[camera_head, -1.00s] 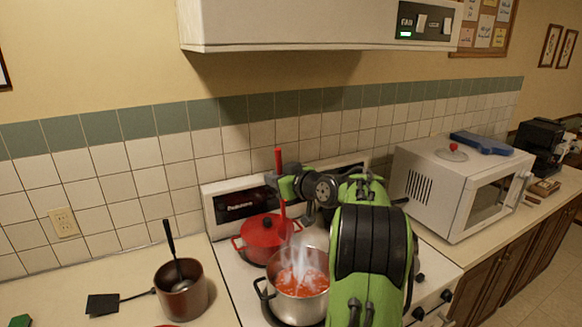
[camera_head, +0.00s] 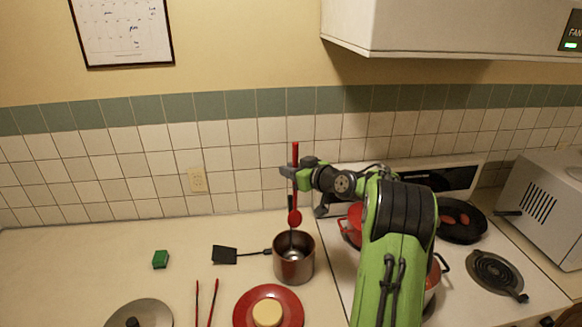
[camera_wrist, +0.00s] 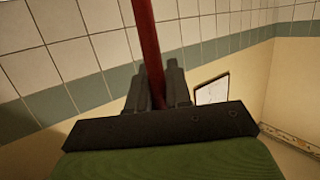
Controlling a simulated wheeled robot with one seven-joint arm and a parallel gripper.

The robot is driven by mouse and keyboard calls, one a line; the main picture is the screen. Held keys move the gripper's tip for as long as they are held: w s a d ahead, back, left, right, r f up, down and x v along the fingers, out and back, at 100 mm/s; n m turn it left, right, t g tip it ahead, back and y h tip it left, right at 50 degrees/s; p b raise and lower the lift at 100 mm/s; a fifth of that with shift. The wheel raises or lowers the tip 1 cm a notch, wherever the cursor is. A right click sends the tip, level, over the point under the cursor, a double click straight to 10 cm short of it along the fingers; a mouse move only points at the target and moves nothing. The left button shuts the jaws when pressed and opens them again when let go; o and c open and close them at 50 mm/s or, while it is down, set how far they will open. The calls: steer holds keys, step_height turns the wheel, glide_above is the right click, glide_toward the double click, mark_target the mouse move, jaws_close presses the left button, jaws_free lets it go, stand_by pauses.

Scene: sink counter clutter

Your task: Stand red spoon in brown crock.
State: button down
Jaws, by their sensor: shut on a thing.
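The red spoon (camera_head: 295,217) hangs upright, bowl down, over the brown crock (camera_head: 294,265). Its bowl appears just above the crock's rim; I cannot tell its exact depth over the opening. My gripper (camera_head: 293,172) is shut on the spoon's handle, with the handle rising above the fingers. In the wrist view, the red handle (camera_wrist: 147,40) passes between the dark fingers (camera_wrist: 158,90). The crock stands upright on the counter and holds a black-handled ladle, partly hidden behind the spoon.
A black spatula (camera_head: 225,254) lies left of the crock, its handle reaching toward it. A red plate with a yellow item (camera_head: 267,313), red chopstick-like sticks (camera_head: 206,303), a lid (camera_head: 140,315) and a green block (camera_head: 160,259) are on the counter. The stove with pots is at right.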

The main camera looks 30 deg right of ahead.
mark_target(296, 212)
step_height(296, 212, down, 14)
steer(key=b, duration=1.1)
steer(key=shift+w+a+f, duration=0.1)
steer(key=shift+w, duration=0.05)
steer(key=c, duration=1)
jaws_free()
steer(key=shift+o, duration=0.2)
